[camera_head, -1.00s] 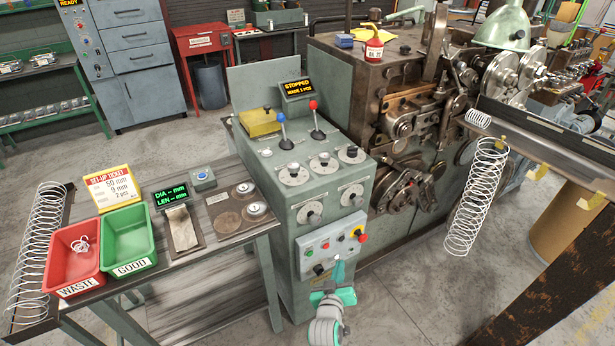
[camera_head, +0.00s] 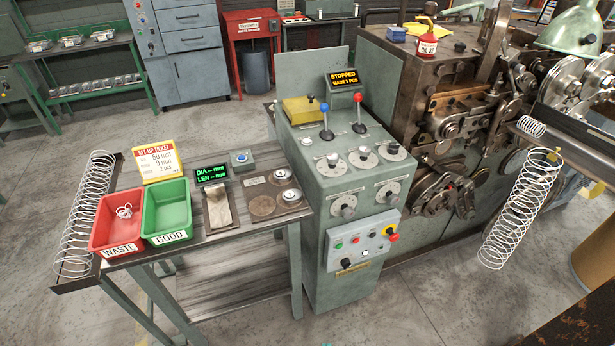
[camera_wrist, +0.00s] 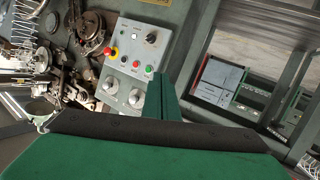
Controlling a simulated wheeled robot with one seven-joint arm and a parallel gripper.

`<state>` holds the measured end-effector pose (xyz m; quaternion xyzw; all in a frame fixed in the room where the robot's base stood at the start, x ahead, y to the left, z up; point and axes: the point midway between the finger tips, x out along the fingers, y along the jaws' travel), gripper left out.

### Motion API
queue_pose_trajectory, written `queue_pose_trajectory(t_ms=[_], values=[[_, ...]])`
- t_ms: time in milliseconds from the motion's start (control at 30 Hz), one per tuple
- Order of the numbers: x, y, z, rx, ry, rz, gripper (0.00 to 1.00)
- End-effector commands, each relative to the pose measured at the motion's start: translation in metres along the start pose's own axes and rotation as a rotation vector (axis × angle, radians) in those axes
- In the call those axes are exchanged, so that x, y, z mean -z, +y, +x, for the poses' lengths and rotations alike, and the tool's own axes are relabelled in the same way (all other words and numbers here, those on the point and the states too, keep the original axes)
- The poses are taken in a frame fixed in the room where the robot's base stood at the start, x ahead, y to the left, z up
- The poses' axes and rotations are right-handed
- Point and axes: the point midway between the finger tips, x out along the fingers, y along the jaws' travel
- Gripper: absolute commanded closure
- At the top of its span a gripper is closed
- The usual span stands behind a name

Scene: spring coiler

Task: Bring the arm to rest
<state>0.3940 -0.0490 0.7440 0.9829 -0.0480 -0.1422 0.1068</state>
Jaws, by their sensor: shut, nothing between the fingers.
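My gripper (camera_wrist: 162,90) shows in the wrist view as dark green fingers held together, with nothing between them. Its wide green body fills the bottom of that view. Beyond the fingertips is the button panel (camera_wrist: 138,50) of the coiler console, apart from them as far as I can tell.
The bench (camera_head: 215,262) at left carries a red WASTE bin (camera_head: 112,236) with a small wire piece, and a green GOOD bin (camera_head: 166,212). The coiler (camera_head: 440,60) stands at right with a long spring (camera_head: 515,215) hanging from it. Floor in front of the console is clear.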

Motion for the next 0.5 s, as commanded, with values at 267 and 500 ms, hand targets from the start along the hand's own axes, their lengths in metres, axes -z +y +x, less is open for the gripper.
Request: queue_pose_trajectory(t_ms=[267, 500], values=[[0.022, -0.015, -0.099, 0.067, 0.022, 0.083, 1.00], [0.056, -0.014, -0.165, 0.104, 0.041, 0.156, 1.00]])
